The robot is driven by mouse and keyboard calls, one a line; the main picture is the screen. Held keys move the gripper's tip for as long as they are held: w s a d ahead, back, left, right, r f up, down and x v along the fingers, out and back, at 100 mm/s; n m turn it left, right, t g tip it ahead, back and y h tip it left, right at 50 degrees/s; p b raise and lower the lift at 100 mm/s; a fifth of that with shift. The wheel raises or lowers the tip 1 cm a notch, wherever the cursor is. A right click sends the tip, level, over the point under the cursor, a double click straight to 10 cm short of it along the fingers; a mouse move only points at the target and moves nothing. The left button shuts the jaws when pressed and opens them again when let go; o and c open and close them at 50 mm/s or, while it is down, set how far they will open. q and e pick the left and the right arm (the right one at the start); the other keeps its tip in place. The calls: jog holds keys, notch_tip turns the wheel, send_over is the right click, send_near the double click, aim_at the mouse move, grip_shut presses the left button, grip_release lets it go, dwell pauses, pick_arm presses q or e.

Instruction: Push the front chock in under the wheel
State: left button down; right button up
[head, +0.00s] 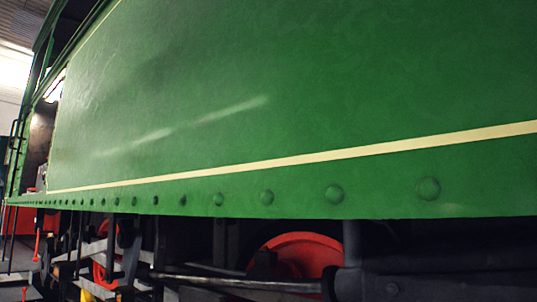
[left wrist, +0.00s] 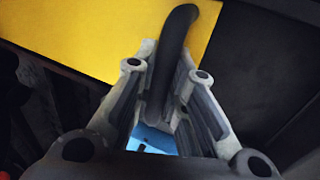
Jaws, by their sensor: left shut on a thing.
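In the left wrist view a flat yellow face, apparently the chock (left wrist: 85,35), fills the upper left. A dark curved handle (left wrist: 180,22) stands out over it. My left gripper (left wrist: 167,55) is shut on this handle, with one finger on each side. No wheel can be made out in the left wrist view. In the head view a red wheel (head: 303,252) shows partly under the tram body, and another red wheel (head: 101,268) shows further left. A small yellow patch (head: 86,296) shows at the bottom edge near that left wheel. Neither gripper shows in the head view.
The green tram side (head: 300,90) with a cream line and rivets fills most of the head view. Dark rods and pipes (head: 240,283) run below its lower edge. A dark surface (left wrist: 262,60) lies right of the yellow face in the left wrist view.

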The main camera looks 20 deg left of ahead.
pick_arm(q)
jog(key=shift+w+d+r, duration=0.1)
jog(key=shift+w+d, duration=0.1)
jog(key=shift+w, duration=0.45)
jog(key=shift+w+d+f, duration=0.1)
jog(key=shift+w+d, duration=0.15)
jog(key=shift+w, duration=0.45)
jog(key=shift+w+d+r, duration=0.1)
jog(key=shift+w+d, duration=0.1)
jog(key=shift+w, duration=0.45)
jog(key=c, duration=1.4)
grip_release()
jog(key=shift+w+d, duration=0.1)
jog(key=shift+d, duration=0.05)
jog(key=o, duration=0.4)
jog(key=shift+c, duration=0.2)
jog(key=shift+s, duration=0.2)
jog(key=d+p+v, duration=0.1)
jog(key=p+v, duration=0.7)
jog(key=shift+w+a+p, duration=0.35)
jog(key=shift+a, duration=0.1)
